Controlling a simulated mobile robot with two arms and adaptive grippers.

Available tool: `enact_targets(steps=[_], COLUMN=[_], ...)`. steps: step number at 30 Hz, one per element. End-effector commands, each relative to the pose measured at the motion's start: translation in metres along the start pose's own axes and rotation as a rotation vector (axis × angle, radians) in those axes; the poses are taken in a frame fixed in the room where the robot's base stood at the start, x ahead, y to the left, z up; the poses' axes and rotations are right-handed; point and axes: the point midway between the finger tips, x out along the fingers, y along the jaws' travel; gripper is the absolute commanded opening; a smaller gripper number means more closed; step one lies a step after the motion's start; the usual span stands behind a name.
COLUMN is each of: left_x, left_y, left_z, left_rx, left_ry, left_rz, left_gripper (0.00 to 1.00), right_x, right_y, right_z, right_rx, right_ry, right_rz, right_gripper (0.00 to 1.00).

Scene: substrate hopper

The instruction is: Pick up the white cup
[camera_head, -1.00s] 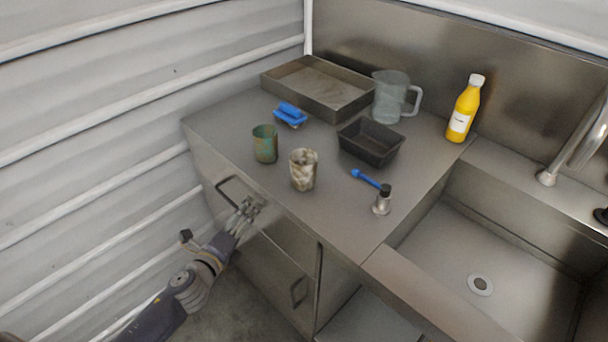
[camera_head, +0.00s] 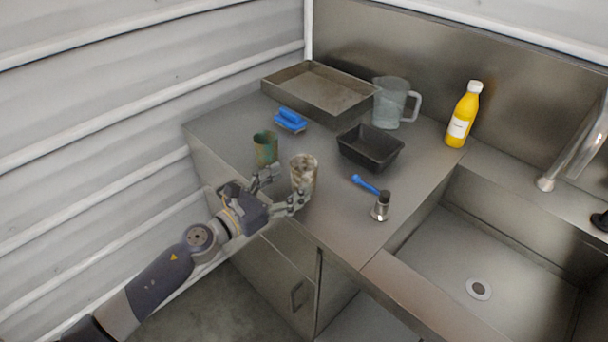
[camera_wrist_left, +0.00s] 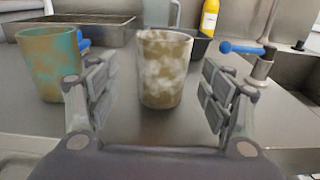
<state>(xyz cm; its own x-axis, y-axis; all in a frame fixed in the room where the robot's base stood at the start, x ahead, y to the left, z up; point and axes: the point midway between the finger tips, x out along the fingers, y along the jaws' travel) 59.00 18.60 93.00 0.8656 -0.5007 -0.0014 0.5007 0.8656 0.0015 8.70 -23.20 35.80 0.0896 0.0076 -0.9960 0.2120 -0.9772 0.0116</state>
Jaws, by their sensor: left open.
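The white cup (camera_head: 303,171), mottled white and brown, stands upright on the steel counter near its front edge. In the left wrist view the same cup (camera_wrist_left: 162,70) stands ahead between the two fingers, with gaps on both sides. My left gripper (camera_head: 281,187) is open and empty, its fingers pointing at the cup from the front left. In the left wrist view the open fingers (camera_wrist_left: 160,100) flank the space before the cup. My right gripper is not in view.
A green-brown cup (camera_head: 265,148) stands close on the left. Behind are a blue-handled brush (camera_head: 291,119), black tray (camera_head: 370,147), metal pan (camera_head: 320,90), clear jug (camera_head: 390,102) and yellow bottle (camera_head: 463,115). A blue-handled tool (camera_head: 380,205) lies right, before the sink (camera_head: 500,260).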

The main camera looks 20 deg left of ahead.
Motion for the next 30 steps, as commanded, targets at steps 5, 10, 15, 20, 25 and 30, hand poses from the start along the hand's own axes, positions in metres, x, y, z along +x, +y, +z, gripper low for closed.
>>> enact_targets(steps=[5, 10, 15, 20, 25, 30], left_x=[0.015, 0.041, 0.054, 0.054, 0.054, 0.054], left_y=[-0.001, -0.002, -0.003, -0.003, -0.003, -0.003], left_z=[0.001, -0.001, -0.003, -0.004, -0.004, -0.003], left_rx=[-0.004, -0.003, -0.001, -0.001, -0.001, -0.002], left_ry=[-0.002, -0.002, 0.0, 0.0, 0.0, 0.0], left_rz=[0.001, 0.001, 0.001, 0.0, 0.001, 0.001], left_gripper=[0.73, 0.73, 0.73, 0.73, 0.49, 0.25], right_x=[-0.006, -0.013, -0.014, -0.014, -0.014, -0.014], right_y=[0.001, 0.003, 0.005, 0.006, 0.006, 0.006], right_z=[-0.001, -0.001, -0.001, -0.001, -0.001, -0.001], right_rx=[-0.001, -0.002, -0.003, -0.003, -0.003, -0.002], right_ry=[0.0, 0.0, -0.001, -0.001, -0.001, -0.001], right_rz=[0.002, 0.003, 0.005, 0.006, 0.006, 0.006], right_gripper=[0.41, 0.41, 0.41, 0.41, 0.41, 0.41])
